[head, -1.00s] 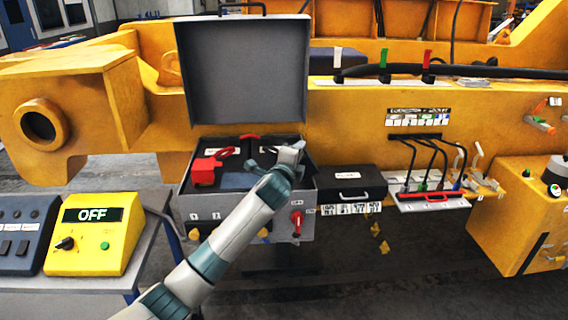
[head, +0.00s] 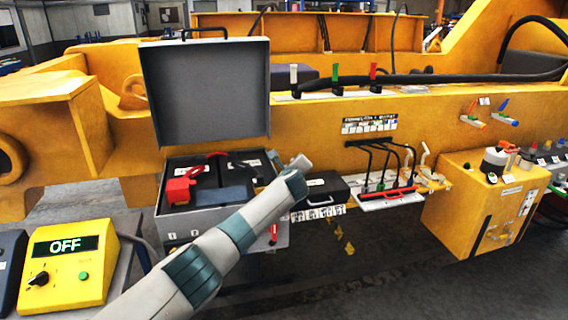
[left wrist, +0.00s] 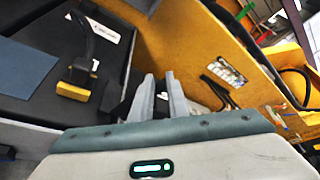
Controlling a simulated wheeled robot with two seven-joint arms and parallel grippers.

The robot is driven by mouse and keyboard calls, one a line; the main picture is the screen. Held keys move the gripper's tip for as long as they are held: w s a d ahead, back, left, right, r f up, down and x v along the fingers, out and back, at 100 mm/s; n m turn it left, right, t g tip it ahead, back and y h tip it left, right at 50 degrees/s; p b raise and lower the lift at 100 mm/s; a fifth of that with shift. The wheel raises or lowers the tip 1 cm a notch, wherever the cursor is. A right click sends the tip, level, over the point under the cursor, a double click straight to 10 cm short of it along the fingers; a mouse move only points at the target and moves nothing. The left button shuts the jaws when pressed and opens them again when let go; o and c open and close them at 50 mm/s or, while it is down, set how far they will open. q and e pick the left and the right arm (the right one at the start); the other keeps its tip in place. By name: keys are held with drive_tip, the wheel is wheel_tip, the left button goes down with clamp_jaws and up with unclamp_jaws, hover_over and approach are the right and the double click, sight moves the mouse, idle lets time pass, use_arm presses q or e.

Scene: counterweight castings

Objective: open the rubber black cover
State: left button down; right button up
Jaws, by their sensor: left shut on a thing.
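The black cover (head: 322,184), with a white label on top, closes a low case at the right of the open grey box (head: 225,218). It lies flat in the head view. My left gripper (head: 300,162) is at its back left corner, beyond the box's right side. In the left wrist view my left gripper's fingers (left wrist: 161,86) are close together, with something dark between them. What they hold is mostly hidden, but it appears to be the cover's edge. My right gripper is in no view.
The grey lid (head: 207,92) stands raised behind the box. A red block (head: 180,190) sits inside it. A yellow control box (head: 68,265) reading OFF is at front left. Black cables (head: 385,165) hang right of the case. The yellow frame rises close behind.

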use_arm(q)
drive_tip(key=shift+d+r, duration=0.6)
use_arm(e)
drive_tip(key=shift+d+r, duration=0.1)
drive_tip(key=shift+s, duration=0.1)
use_arm(q)
drive_tip(key=c, duration=2.1)
unclamp_jaws()
drive_tip(key=shift+o, duration=0.6)
drive_tip(key=shift+d+f, duration=0.1)
drive_tip(key=shift+d, duration=0.1)
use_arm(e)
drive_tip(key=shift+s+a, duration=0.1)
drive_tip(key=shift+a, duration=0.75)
use_arm(q)
drive_tip(key=shift+a+f, duration=0.15)
drive_tip(key=shift+f, duration=0.15)
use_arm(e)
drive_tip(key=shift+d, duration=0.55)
use_arm(q)
drive_tip(key=shift+s+f, duration=0.1)
drive_tip(key=shift+s, duration=0.05)
